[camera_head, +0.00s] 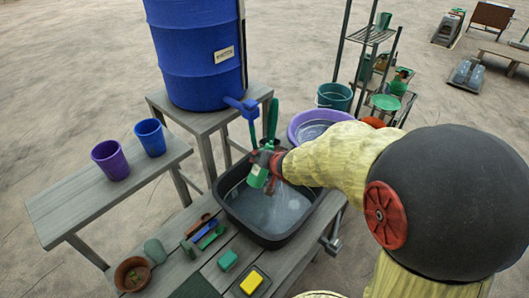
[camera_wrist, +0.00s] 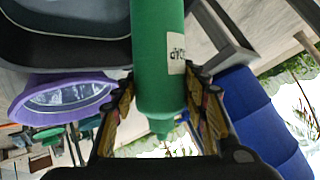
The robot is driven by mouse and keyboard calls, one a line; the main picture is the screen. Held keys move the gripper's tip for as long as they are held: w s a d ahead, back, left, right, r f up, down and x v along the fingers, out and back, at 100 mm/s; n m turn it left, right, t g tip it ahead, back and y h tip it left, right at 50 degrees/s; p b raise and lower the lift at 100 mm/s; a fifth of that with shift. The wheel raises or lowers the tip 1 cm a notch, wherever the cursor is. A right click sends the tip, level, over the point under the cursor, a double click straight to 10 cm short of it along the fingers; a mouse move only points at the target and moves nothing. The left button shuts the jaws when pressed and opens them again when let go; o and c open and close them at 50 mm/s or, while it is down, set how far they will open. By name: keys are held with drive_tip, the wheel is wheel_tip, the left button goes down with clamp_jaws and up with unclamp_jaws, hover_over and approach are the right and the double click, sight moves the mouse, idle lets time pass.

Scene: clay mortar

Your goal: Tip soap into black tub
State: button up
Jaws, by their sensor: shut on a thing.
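My gripper (camera_head: 268,158) is shut on a green soap bottle (camera_head: 257,179), which has a white label. The bottle is above the far left part of the black tub (camera_head: 232,206). In the wrist view the bottle (camera_wrist: 158,60) lies between both fingers, with its narrow tip near them. The tub (camera_wrist: 60,45) shows at the top left there. The tub is open and appears to hold greyish water with paler streaks. I cannot tell whether soap is coming out of the bottle.
A blue barrel (camera_head: 196,50) with a blue tap (camera_head: 241,105) stands behind the tub. A purple basin (camera_head: 310,122) is at its back right. A purple cup (camera_head: 110,160) and a blue cup (camera_head: 150,138) stand on the left bench. Brushes, a yellow sponge (camera_head: 251,282) and a clay bowl (camera_head: 133,274) lie in front.

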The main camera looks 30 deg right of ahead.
sight(261, 172)
drive_tip(key=shift+s+a+f+m+g+y+p, duration=0.1)
drive_tip(key=shift+a+f+m+g+y+p, duration=0.2)
drive_tip(key=shift+p, duration=1.5)
drive_tip(key=shift+s+f+m+g+y+p, duration=0.1)
drive_tip(key=shift+f+y+p, duration=0.25)
drive_tip(key=shift+p, duration=1.45)
drive_tip(key=f+y+p, duration=0.1)
drive_tip(key=p, duration=0.2)
drive_tip(key=f+m+y+p, duration=0.1)
drive_tip(key=p, duration=0.2)
drive_tip(key=shift+s+a+g, duration=0.15)
drive_tip(key=shift+a+g, duration=0.25)
drive_tip(key=p, duration=0.1)
drive_tip(key=f+y+p, duration=0.1)
drive_tip(key=p, duration=0.1)
drive_tip(key=shift+s+a+f+m, duration=0.1)
drive_tip(key=shift+a+f+m, duration=0.1)
drive_tip(key=shift+a+m, duration=0.1)
drive_tip(key=f+y+p, duration=0.1)
drive_tip(key=f+m+g+y+p, duration=0.1)
drive_tip(key=shift+s+a+f+p, duration=0.15)
drive_tip(key=shift+a+p, duration=0.15)
drive_tip(key=shift+a, duration=0.05)
drive_tip(key=p, duration=0.3)
drive_tip(key=shift+y, duration=0.35)
drive_tip(key=shift+m+y+p, duration=0.3)
drive_tip(key=shift+p, duration=0.9)
